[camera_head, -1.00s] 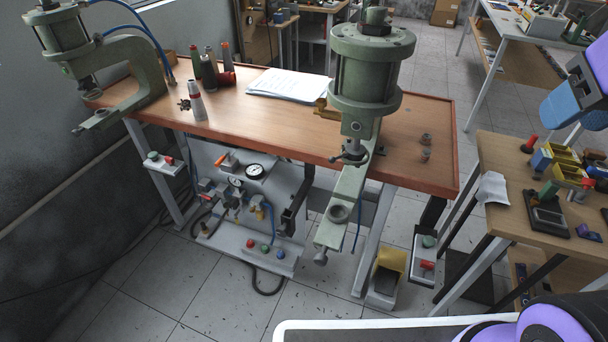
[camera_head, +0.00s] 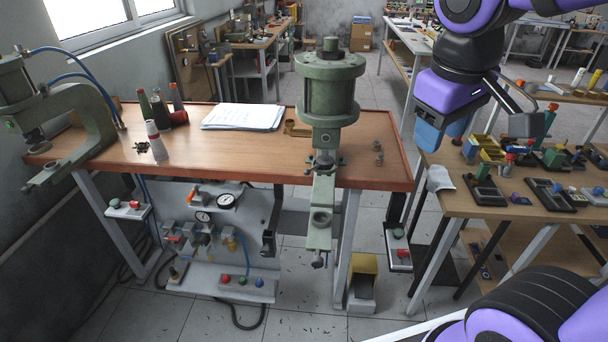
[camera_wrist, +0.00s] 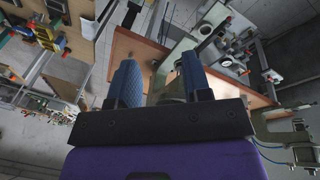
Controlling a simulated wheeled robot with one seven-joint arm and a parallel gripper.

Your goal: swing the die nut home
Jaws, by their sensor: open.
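The green press (camera_head: 330,90) stands at the front edge of the wooden bench. A dark nut-like part with small handles (camera_head: 323,160) sits under its cylinder; I cannot tell whether this is the die nut. My gripper (camera_head: 445,128) is open and empty in the air to the right of the press, over the side table. In the wrist view my gripper (camera_wrist: 160,78) shows two blue fingers apart, with the press's green metal (camera_wrist: 178,50) beyond them.
A second green press (camera_head: 85,115) stands at the bench's left end. The side table (camera_head: 455,210) at right is crowded with trays and parts.

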